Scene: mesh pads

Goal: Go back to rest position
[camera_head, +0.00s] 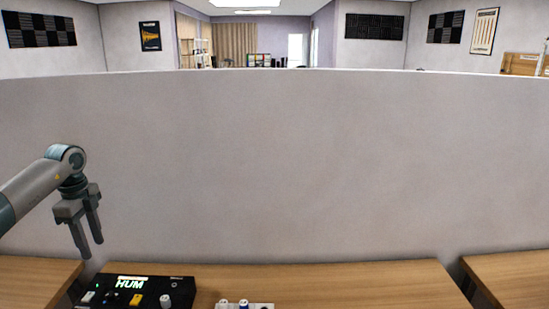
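My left gripper (92,247) hangs in the air at the left, with its grey fingers pointing down. The two fingers stand apart with a gap between them, and nothing shows in the gap. It is above and behind the left part of the wooden table (330,277), near a black box (150,283) with a lit green "HUM" label, a white knob and coloured buttons. The gripper does not appear to touch the box. My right gripper is not in view.
A white device with knobs (243,306) is cut off at the bottom edge. A tall grey partition (300,170) stands behind the table. More wooden tabletops show at the left (35,275) and right (515,280). The table's right part is bare.

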